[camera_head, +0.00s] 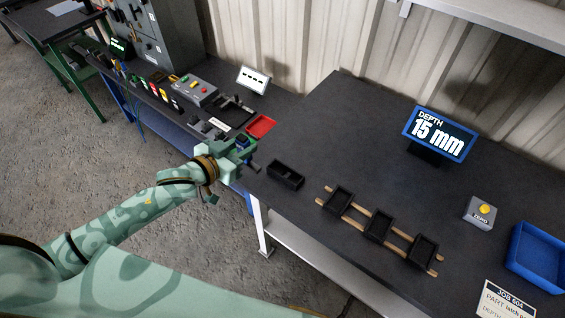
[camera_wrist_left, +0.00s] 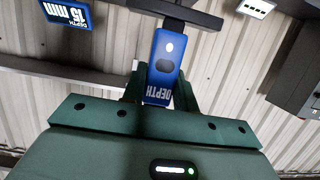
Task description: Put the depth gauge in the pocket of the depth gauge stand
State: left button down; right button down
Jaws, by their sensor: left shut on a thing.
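The depth gauge (camera_wrist_left: 165,60) is a blue body marked DEPTH with a black crossbar at its far end. My left gripper (camera_wrist_left: 160,92) is shut on it, with a finger on each side. In the head view my left gripper (camera_head: 246,152) is beside the near left edge of the dark table, and a small blue part of the gauge (camera_head: 243,141) shows there; the rest is largely hidden. A small black open-topped block (camera_head: 286,175), which looks like the depth gauge stand, sits on the table just right of the gripper. The gauge is apart from it. My right gripper is not in view.
Several black trays (camera_head: 378,226) stand on wooden rails on the table. A DEPTH 15 mm display (camera_head: 439,134), a ZERO button box (camera_head: 480,212), a blue bin (camera_head: 538,256) and a job card (camera_head: 506,300) are farther right. A red tray (camera_head: 261,126) lies on the left bench. The table's middle is clear.

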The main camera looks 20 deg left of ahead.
pick_arm(q)
jog(key=w+d+f+b, duration=0.1)
jog(key=w+d+f, duration=0.1)
jog(key=d+f, duration=0.1)
jog(key=w+d+f+b, duration=0.2)
jog(key=w+d+f, duration=0.1)
jog(key=f, duration=0.2)
jog(key=w+d+f+b, duration=0.1)
jog(key=w+d+f, duration=0.1)
jog(key=d+f, duration=0.1)
jog(key=shift+w+f+b, duration=0.2)
jog(key=shift+f+b, duration=0.1)
jog(key=shift+f, duration=0.15)
jog(key=c, duration=1.1)
grip_release()
jog(key=shift+f, duration=0.1)
